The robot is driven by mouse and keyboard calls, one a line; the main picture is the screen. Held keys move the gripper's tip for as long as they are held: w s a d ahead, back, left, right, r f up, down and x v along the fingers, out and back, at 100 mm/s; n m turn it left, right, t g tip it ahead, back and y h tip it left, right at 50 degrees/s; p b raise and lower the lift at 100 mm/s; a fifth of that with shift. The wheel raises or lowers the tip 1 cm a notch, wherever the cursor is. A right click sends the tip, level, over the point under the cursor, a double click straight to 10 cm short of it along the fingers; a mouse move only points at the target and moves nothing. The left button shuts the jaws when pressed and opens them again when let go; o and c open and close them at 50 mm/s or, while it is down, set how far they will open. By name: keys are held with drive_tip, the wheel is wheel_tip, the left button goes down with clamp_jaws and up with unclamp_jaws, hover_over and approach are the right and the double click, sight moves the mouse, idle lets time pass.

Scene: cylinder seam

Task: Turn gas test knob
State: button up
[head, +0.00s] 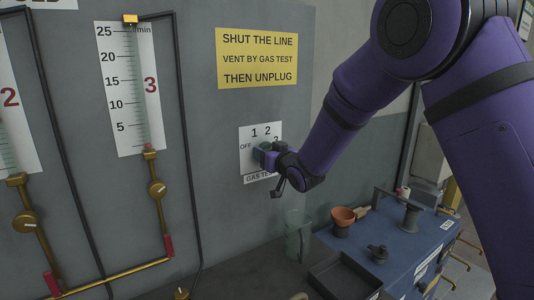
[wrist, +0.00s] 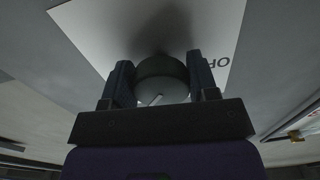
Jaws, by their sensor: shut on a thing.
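The gas test knob (wrist: 162,76) is a round dark grey-green knob with a pale pointer line on its face. In the wrist view it sits between the two fingers of my gripper (wrist: 162,82), which is shut on it. In the head view my gripper (head: 265,152) is at the white dial plate (head: 247,137) marked OFF, 1, 2, 3 and labelled GAS TEST. The knob is mostly hidden there by my gripper. The wrist view shows part of the word OFF to the right of the knob. I cannot tell which mark the pointer faces.
A yellow sign (head: 257,58) hangs above the dial. Flow tubes with brass fittings, such as gauge 3 (head: 127,88), stand at left.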

drive_tip(key=m, duration=0.6)
drive_tip(key=shift+a+m, duration=0.1)
drive_tip(key=shift+m, duration=0.2)
drive_tip(key=shift+s, duration=0.1)
idle(0.4)
drive_tip(key=o, duration=0.9)
drive_tip(key=shift+o, duration=0.2)
drive_tip(key=v, duration=1)
drive_tip(key=shift+s+d, duration=0.25)
drive_tip(key=shift+s, duration=0.05)
drive_tip(key=shift+r, duration=0.1)
